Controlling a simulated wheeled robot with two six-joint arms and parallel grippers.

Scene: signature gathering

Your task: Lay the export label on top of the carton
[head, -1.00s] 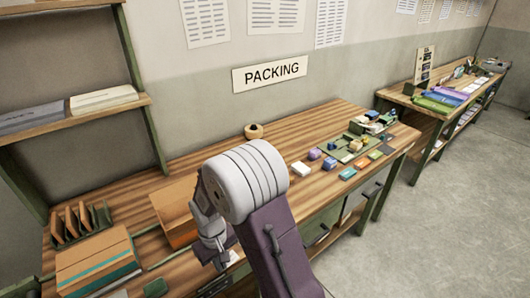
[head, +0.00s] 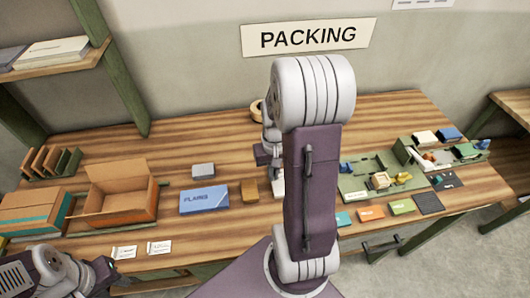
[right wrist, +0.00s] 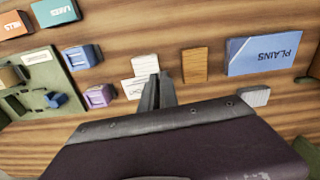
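Two small white labels, one (head: 124,252) and another (head: 159,247), lie flat near the table's front edge in the head view; their print is too small to read. An open brown carton (head: 118,207) with raised flaps stands behind them. My left gripper (head: 106,276) is at the lower left, in front of the cartons; its finger opening cannot be made out. My right gripper (right wrist: 158,82) has its dark fingers together, over the table beside two white cards (right wrist: 145,65); nothing is visibly held. In the head view my right arm partly hides it.
A closed carton with a teal stripe (head: 32,217) stands left of the open one. A blue PLAINS box (head: 204,200), a grey block (head: 203,170) and a brown block (head: 249,190) lie mid-table. A green tray (head: 365,178) with small items is on the right.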

